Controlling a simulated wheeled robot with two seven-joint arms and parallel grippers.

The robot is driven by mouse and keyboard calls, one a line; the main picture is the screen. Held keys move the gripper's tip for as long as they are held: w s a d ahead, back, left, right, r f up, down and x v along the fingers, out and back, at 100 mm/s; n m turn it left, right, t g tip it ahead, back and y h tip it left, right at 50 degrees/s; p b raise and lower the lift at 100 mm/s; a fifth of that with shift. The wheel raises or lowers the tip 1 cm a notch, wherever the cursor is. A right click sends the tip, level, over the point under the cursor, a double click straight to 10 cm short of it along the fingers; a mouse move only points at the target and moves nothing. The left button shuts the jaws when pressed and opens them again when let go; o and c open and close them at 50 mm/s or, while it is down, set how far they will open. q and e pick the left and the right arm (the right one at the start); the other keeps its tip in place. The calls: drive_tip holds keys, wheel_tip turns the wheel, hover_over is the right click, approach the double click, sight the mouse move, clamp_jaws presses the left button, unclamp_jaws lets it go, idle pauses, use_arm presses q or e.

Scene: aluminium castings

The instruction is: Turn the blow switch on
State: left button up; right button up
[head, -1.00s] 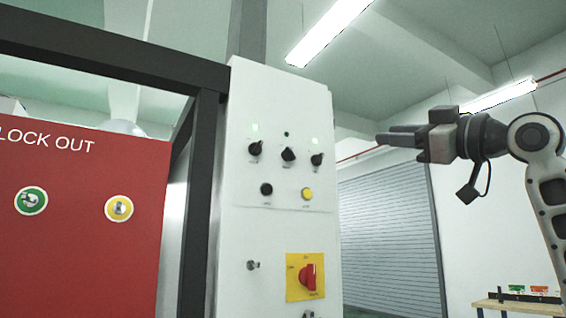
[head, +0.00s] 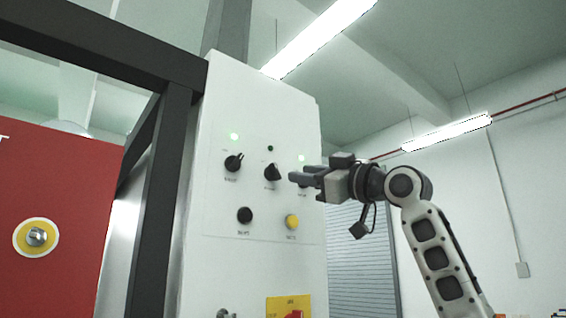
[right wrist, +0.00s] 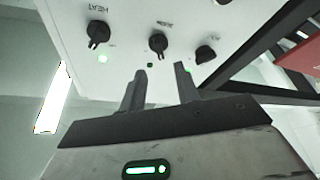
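A white control panel (head: 261,110) carries a row of three black rotary knobs: the left knob (head: 233,163), the middle knob (head: 271,172) and a right one mostly hidden by my right gripper in the head view. In the right wrist view the picture is upside down, and the knob at left (right wrist: 97,34) is labelled HEAT. The middle knob (right wrist: 158,40) has a label too blurred to read surely. The lamp (head: 270,148) by it is dark. My right gripper (head: 295,175) is open and empty, its fingers pointing at the panel, apparently short of the knobs. My left gripper is out of view.
The left lamp (head: 234,136) and right lamp (head: 301,158) glow green. Below sit a black button (head: 245,215), a yellow button (head: 292,222) and a yellow plate with a red switch (head: 289,306). A dark frame post (head: 160,200) and red lock-out board (head: 60,190) stand left.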

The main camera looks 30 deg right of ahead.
sight(277, 170)
drive_tip(key=p+x, duration=0.2)
drive_tip(key=x, duration=0.4)
drive_tip(key=shift+w+a+r, duration=0.1)
drive_tip(key=shift+w+r, duration=0.05)
drive_tip(key=shift+w, duration=0.2)
clamp_jaws()
